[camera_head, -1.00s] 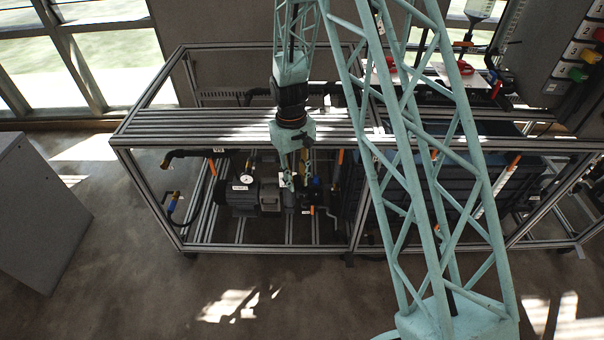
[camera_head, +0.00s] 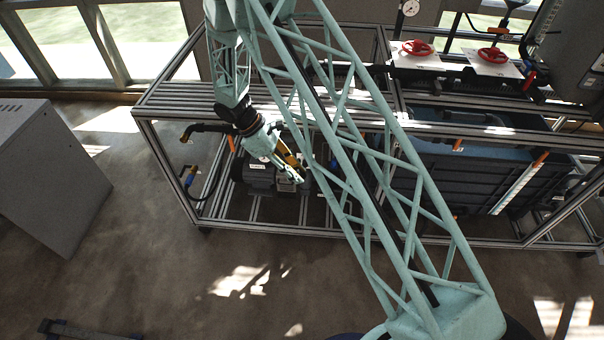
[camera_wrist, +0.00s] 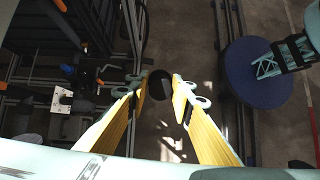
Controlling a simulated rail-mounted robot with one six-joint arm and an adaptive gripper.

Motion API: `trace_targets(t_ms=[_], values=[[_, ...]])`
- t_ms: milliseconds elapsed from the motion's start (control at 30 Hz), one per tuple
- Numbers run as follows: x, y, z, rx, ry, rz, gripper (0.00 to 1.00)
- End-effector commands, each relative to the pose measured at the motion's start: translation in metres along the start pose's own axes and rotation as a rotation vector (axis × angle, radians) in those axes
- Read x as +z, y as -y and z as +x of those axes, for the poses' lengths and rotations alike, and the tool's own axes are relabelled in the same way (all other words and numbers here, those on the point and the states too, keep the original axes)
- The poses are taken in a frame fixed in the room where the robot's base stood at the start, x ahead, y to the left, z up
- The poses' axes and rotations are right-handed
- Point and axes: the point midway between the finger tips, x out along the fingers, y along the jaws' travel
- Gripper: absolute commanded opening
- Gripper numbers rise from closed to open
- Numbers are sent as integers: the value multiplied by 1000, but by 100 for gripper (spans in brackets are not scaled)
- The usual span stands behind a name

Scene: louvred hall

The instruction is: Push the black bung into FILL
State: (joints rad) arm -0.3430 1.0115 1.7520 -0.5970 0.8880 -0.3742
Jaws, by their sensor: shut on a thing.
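My gripper (camera_wrist: 160,88) has its yellow-lined fingers closed around a round black bung (camera_wrist: 158,84), held between the fingertips in the wrist view. In the head view my gripper (camera_head: 299,174) points down and right, in front of the rack and near the motor-pump unit; the bung cannot be made out there. Nothing seen can be surely read as FILL. A small white plate with a fitting (camera_wrist: 62,99) shows left of my fingers in the wrist view, apart from the bung.
The metal rack (camera_head: 175,112) holds the motor-pump unit (camera_head: 262,178) and a dark blue tank (camera_head: 450,175). Red handwheels (camera_head: 417,47) sit on top. A grey cabinet (camera_head: 45,175) stands at left. Open floor (camera_head: 170,285) lies in front.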

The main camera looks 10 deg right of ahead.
Motion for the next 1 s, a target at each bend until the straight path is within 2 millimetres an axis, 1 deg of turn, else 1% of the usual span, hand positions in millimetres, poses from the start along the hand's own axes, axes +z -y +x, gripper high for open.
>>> trace_targets(t_ms=[33, 267, 567, 767, 967, 1000], values=[[-7, -1, -1, 22, 24, -32, 0], [-30, -14, -8, 134, 141, -170, 0], [-66, -31, -26, 303, 292, -327, 0], [-96, -41, -44, 434, 389, -421, 0], [-132, -49, -68, 582, 482, -505, 0], [-141, -50, -73, 614, 500, -522, 0]])
